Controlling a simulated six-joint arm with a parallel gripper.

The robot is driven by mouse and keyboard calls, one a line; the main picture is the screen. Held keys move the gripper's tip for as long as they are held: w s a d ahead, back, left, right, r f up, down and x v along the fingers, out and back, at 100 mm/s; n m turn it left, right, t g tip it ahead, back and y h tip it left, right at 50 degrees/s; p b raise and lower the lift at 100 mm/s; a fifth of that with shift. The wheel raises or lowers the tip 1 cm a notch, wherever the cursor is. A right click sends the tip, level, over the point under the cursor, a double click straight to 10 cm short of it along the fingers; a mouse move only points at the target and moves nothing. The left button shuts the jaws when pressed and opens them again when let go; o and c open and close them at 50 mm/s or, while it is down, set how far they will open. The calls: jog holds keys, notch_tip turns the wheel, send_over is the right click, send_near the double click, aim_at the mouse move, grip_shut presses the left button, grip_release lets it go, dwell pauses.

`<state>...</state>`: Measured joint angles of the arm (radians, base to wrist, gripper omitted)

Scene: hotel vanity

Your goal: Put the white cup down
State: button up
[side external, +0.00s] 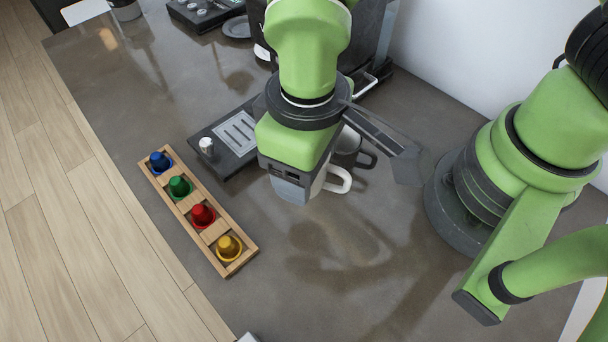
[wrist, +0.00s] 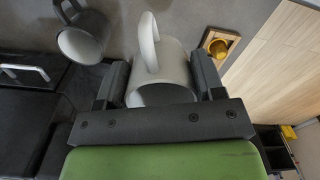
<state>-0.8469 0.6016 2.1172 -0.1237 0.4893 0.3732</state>
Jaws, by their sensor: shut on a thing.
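My gripper (side external: 298,190) is shut on the white cup. In the wrist view, the white cup (wrist: 170,73) lies between the two fingers of my gripper (wrist: 160,85), its handle pointing up in the picture. In the side external view, my gripper hides most of the cup; its handle (side external: 342,181) and a strip of its wall show on the right. I cannot tell whether the cup's base touches the counter.
A dark grey cup (side external: 348,146) stands close behind the white one; it also shows in the wrist view (wrist: 84,38). A wooden rack (side external: 212,231) with several coloured capsules lies left. A black machine with a drip tray (side external: 236,133) stands behind. The front counter (side external: 330,285) is clear.

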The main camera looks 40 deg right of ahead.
jog(key=w+r+m, duration=0.2)
jog(key=w, duration=0.5)
jog(key=m, duration=0.2)
send_near(244, 134)
notch_tip(244, 134, down, 5)
jog(key=shift+f, duration=0.1)
jog(key=o, duration=1)
jog(key=shift+f, duration=0.1)
notch_tip(244, 134, up, 12)
jog(key=shift+r, duration=0.2)
